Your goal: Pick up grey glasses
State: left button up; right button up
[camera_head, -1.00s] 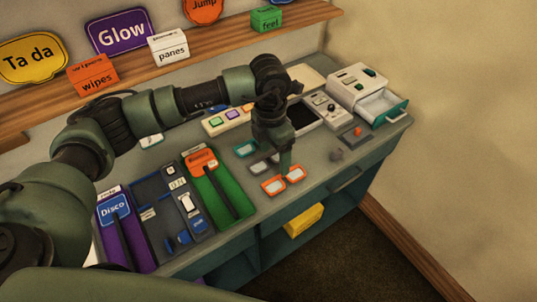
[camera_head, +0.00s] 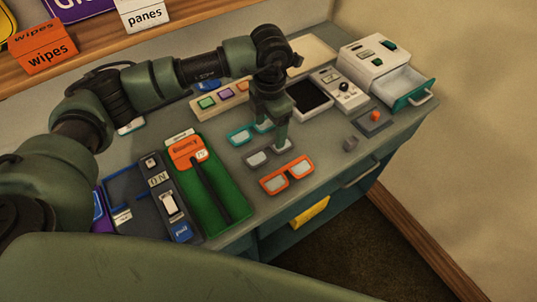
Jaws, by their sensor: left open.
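The grey glasses (camera_head: 259,157) lie on the grey counter in the head view, between teal glasses (camera_head: 240,136) behind and orange glasses (camera_head: 287,177) in front. My left gripper (camera_head: 280,142) points down at the right end of the grey glasses and hides part of that end. Its jaws are open with nothing seen between them. I cannot tell whether a finger touches the frame. My right gripper is out of view.
A white machine with an open drawer (camera_head: 405,88) stands at the back right. A small grey knob (camera_head: 351,143) sits near the front edge. A button row (camera_head: 208,103) lies behind.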

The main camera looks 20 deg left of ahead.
aim_at(271, 150)
pick_arm(q)
notch_tip(271, 150, down, 2)
jog(key=shift+s+f+p, duration=0.1)
jog(key=shift+f+p, duration=0.05)
jog(key=shift+p, duration=0.4)
jog(key=f+p, duration=0.2)
jog(key=f, duration=0.3)
jog(key=shift+d+f+p, duration=0.15)
jog(key=shift+d+p, duration=0.1)
jog(key=shift+p, duration=0.15)
jog(key=shift+f, duration=0.25)
jog(key=c, duration=1.4)
jog(key=shift+c, duration=0.2)
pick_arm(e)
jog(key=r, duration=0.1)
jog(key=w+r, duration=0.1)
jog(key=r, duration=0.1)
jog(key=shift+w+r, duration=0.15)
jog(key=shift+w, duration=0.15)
pick_arm(q)
jog(key=shift+r, duration=0.1)
